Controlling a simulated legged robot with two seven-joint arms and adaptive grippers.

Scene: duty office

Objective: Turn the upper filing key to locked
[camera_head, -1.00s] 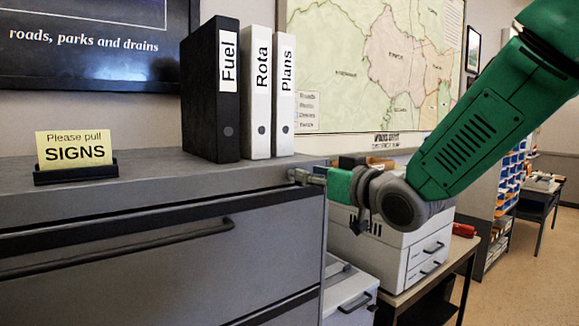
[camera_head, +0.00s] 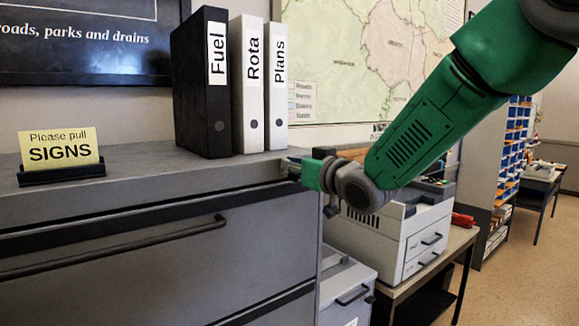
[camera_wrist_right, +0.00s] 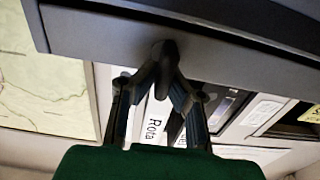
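The grey filing cabinet (camera_head: 130,250) fills the left of the head view, with a long dark drawer handle (camera_head: 115,248). My right gripper (camera_head: 289,166) is at the upper right corner of its front, just under the top edge. In the right wrist view, the dark upper filing key (camera_wrist_right: 167,58) stands out from the cabinet face (camera_wrist_right: 225,38). The fingertips of my right gripper (camera_wrist_right: 166,68) close in on it from both sides and appear shut on it. The key is hidden in the head view, and its lock position cannot be read. My left gripper is out of view.
The Fuel (camera_head: 205,110), Rota (camera_head: 247,110) and Plans (camera_head: 277,110) binders stand on the cabinet close to my gripper. A yellow signs card (camera_head: 58,148) is at left. A white printer-like machine (camera_head: 395,235) on a low table is right of the cabinet, below my arm.

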